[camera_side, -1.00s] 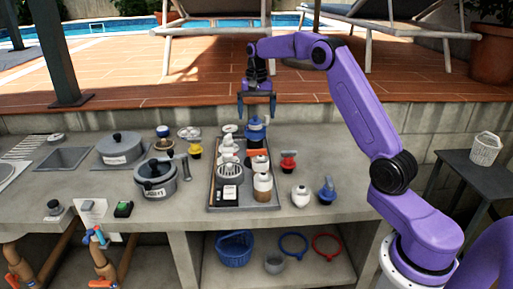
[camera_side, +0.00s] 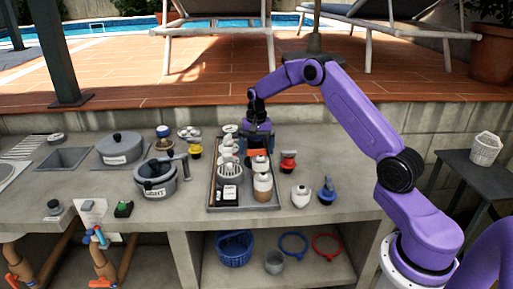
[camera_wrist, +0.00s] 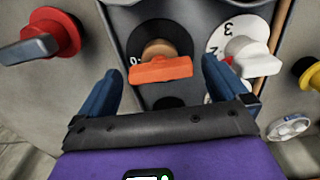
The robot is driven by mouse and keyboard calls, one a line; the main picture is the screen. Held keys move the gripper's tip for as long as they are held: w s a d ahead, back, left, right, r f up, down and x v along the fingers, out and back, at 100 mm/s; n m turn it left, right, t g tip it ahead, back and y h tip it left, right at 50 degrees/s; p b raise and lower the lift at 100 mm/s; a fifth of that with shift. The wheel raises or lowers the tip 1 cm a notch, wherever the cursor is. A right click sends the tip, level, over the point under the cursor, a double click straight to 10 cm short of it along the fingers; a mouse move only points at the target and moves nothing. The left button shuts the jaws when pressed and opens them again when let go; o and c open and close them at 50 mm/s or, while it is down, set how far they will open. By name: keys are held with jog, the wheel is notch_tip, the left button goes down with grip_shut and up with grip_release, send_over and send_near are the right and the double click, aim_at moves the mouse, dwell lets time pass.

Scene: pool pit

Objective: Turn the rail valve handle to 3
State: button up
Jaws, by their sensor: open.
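In the wrist view an orange bar handle (camera_wrist: 160,69) sits on a black round dial in a grey panel. Beside it to the right a white handle (camera_wrist: 250,58) sits on a white dial (camera_wrist: 236,28) with a 3 and other partly covered marks. I cannot tell for sure which is the rail valve. My gripper (camera_wrist: 161,67) is open and empty, its blue fingers on either side of the orange handle, with no clear contact. In the side view my gripper (camera_side: 257,143) is low over the tray's far right part, just above the orange handle (camera_side: 257,153).
A red knob (camera_side: 288,160) stands right of the tray (camera_side: 213,200) and a yellow one (camera_side: 195,151) left. White (camera_side: 300,196) and blue (camera_side: 326,191) pieces stand near the counter's front. A lidded pot (camera_side: 156,182) is left. The counter's right end is clear.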

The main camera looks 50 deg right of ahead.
jog(key=c, duration=1)
jog(key=shift+n, duration=0.3)
jog(key=n, duration=1.3)
jog(key=shift+n, duration=2.5)
